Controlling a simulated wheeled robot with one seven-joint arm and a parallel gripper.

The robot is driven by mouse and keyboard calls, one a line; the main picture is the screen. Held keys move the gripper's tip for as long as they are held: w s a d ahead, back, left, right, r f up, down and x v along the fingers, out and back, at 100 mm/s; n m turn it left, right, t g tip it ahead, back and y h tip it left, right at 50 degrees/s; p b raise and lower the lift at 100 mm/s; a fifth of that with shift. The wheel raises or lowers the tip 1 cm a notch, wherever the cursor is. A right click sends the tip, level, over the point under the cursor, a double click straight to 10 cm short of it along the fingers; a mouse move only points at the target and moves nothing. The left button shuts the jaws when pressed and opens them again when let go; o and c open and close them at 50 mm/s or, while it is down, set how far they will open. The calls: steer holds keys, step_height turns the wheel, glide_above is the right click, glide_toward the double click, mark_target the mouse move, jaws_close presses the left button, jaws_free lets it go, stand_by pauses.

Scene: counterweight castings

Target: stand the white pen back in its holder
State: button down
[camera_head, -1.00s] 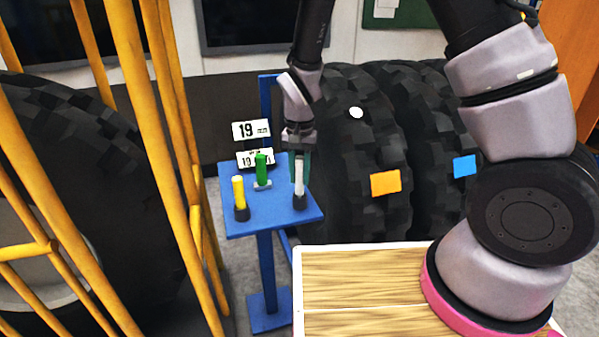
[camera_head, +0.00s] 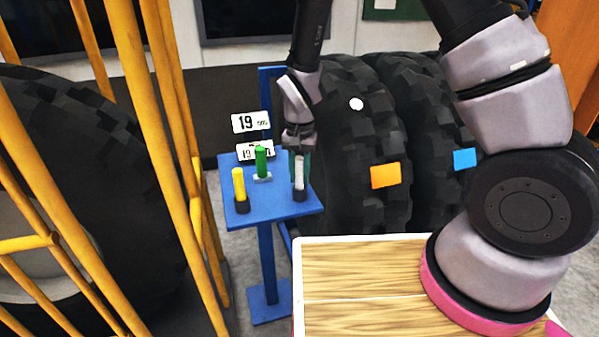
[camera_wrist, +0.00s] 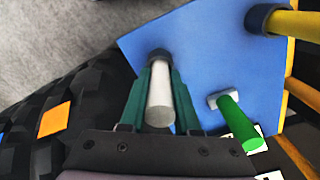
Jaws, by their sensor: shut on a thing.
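The white pen (camera_head: 299,172) stands upright at the right side of the blue stand's top, with its lower end in a black round holder (camera_head: 300,194). My gripper (camera_head: 300,165) comes down from above with its green fingers on both sides of the pen, shut on it. In the wrist view the white pen (camera_wrist: 160,104) lies between the two green fingers (camera_wrist: 161,97). Its far end meets the dark holder (camera_wrist: 158,56). How deep the pen sits inside the holder is hidden.
The blue stand (camera_head: 270,209) also bears a yellow pen (camera_head: 239,184) in a black holder and a green pen (camera_head: 261,161) in a pale holder. A yellow cage (camera_head: 170,120) rises at left. Large black tyres (camera_head: 345,130) stand close behind at right.

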steer(key=shift+f, duration=0.2)
steer(key=c, duration=0.6)
jaws_free()
steer(key=shift+o, duration=0.2)
step_height(320, 180, up, 10)
steer(key=shift+r, duration=0.4)
